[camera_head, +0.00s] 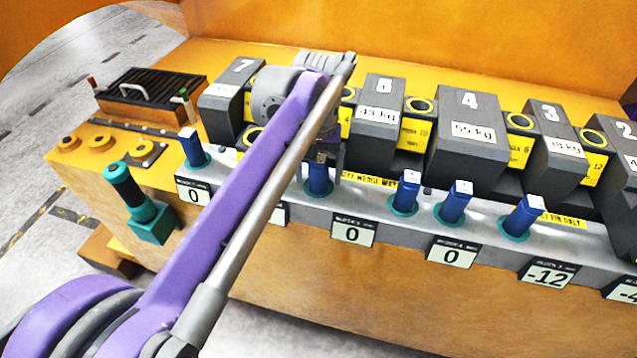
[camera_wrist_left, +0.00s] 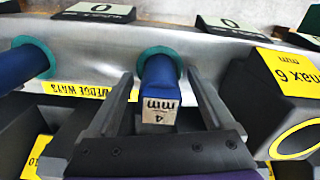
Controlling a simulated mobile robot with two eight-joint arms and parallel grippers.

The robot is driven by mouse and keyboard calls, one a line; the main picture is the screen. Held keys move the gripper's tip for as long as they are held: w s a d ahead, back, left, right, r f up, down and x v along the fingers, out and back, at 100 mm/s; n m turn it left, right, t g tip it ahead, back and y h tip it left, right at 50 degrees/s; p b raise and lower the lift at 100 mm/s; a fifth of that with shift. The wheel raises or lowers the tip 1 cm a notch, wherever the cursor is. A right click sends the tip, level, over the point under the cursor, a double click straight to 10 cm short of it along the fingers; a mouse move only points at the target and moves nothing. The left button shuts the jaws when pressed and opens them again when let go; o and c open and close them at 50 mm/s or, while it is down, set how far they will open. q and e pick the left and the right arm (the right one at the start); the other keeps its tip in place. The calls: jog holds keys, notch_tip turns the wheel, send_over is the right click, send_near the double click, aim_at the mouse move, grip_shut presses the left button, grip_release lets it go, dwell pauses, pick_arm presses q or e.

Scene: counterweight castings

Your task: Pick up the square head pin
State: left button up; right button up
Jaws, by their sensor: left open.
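A blue square head pin (camera_head: 318,179) stands upright in a teal collar on the grey rail, partly hidden by my left gripper (camera_head: 326,160). In the left wrist view the pin (camera_wrist_left: 159,88) shows its square end face, marked "4 mm". My left gripper (camera_wrist_left: 160,74) is open, with one finger on each side of this pin. A gap shows beside the pin, so the fingers look apart from it. Several similar blue pins stand in the rail, such as one at the far left (camera_head: 190,147) and one to the right (camera_head: 408,189). My right gripper is not in view.
Dark numbered weight blocks (camera_head: 462,128) stand in a row behind the rail (camera_head: 380,229). A teal device with a dark grip (camera_head: 150,220) is at the left front. A black ribbed box with a handle (camera_head: 165,86) sits at the back left.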

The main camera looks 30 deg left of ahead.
pick_arm(q)
grip_shut()
dwell(0.4)
